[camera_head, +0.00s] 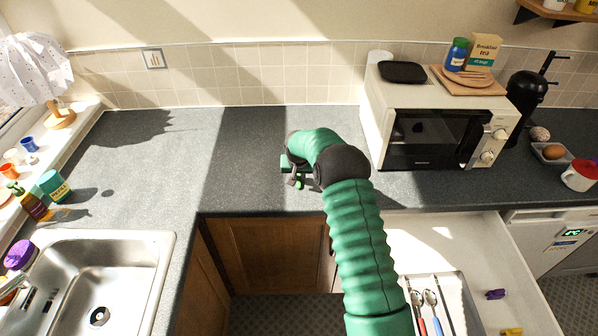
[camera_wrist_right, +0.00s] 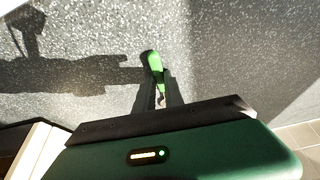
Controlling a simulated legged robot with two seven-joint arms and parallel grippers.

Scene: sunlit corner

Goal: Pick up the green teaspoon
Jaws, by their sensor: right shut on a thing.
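The green teaspoon (camera_wrist_right: 154,64) shows in the right wrist view, with its green handle pointing away from the wrist and a bit of metal between the fingers. My right gripper (camera_wrist_right: 160,96) is shut on it. In the head view the right gripper (camera_head: 293,171) is over the dark worktop left of the microwave, and a small green end of the teaspoon (camera_head: 298,183) shows below it. The rest of the spoon is hidden by the gripper. I cannot tell how high it is above the worktop. My left gripper is in neither view.
The microwave (camera_head: 440,131) stands right of my right arm. An open drawer (camera_head: 480,240) with a cutlery tray (camera_head: 458,300) is at the front right. The sink (camera_head: 95,280) is at the front left. The worktop (camera_head: 190,155) left of the gripper is clear.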

